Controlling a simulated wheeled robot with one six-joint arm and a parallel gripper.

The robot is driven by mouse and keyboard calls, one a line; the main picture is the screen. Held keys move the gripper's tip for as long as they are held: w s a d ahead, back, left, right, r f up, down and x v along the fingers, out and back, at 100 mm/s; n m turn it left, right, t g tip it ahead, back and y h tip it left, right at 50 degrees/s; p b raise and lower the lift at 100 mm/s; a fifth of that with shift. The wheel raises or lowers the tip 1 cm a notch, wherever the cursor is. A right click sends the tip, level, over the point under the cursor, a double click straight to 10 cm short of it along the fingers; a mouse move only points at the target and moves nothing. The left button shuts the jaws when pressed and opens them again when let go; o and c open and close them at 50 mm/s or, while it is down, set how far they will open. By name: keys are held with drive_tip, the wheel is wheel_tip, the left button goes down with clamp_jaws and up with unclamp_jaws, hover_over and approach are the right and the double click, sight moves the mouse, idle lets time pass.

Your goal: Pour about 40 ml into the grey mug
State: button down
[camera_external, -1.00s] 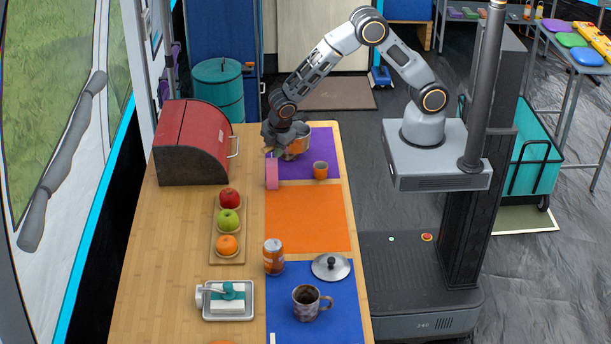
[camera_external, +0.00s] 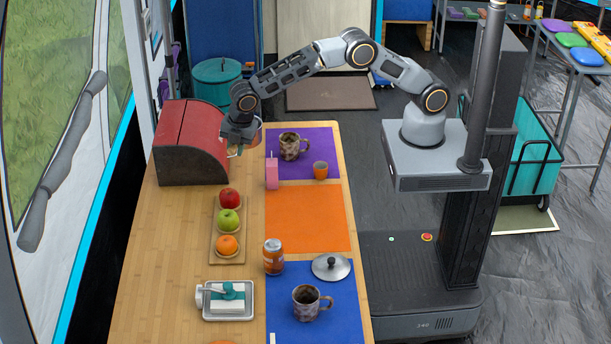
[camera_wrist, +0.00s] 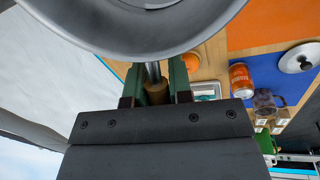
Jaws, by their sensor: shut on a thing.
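My gripper (camera_external: 238,142) is above the table's left side, near the red bread box. In the wrist view its green fingers (camera_wrist: 156,88) are shut on the handle of a metal pan (camera_wrist: 140,40). The pan's grey rim fills the top of that view; its contents cannot be seen. In the external view the pan (camera_external: 256,131) is mostly hidden behind my gripper. A mottled grey-brown mug (camera_external: 306,303) stands upright on the blue mat. A similar mottled brownish mug (camera_external: 289,147) stands on the purple mat. Which one is the grey mug is hard to tell.
The red bread box (camera_external: 192,142) is close beside my gripper. A pink carton (camera_external: 272,172) and orange cup (camera_external: 320,170) are by the purple mat. A fruit board (camera_external: 214,240), orange can (camera_external: 273,257), lid (camera_external: 330,267) and tray (camera_external: 228,313) stand nearer. The orange mat (camera_external: 308,218) is clear.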

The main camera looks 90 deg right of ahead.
drive_tip(key=s+a+f+n+b, duration=0.2)
drive_tip(key=s+a+n+b, duration=0.1)
drive_tip(key=a, duration=0.5)
drive_tip(key=s+a+f+n+y+b, duration=0.1)
drive_tip(key=s+a+f+n+b, duration=0.1)
drive_tip(key=a+n, duration=0.4)
drive_tip(key=s+a+f+n+g+y+b, duration=0.1)
drive_tip(key=s+a+n+b, duration=0.3)
drive_tip(key=a, duration=0.8)
drive_tip(key=shift+f+n, duration=0.4)
drive_tip(key=shift+f, duration=0.2)
drive_tip(key=s+a+f+n+g+b, duration=0.1)
drive_tip(key=s+a+f+n+b, duration=0.3)
drive_tip(key=s+a+n, duration=0.4)
drive_tip(key=s+a+f+n+g+b, duration=0.1)
drive_tip(key=s+a+f+n+b, duration=0.3)
drive_tip(key=s, duration=1.2)
drive_tip(key=shift+a+f+n+g+b, duration=0.15)
drive_tip(key=shift+a+n+g+b, duration=0.45)
drive_tip(key=shift+a+n, duration=1.65)
drive_tip(key=shift+s+a+m, duration=0.1)
drive_tip(key=shift+a+m, duration=0.1)
drive_tip(key=shift+m, duration=0.05)
drive_tip(key=shift+f+b, duration=0.1)
drive_tip(key=shift+b, duration=0.3)
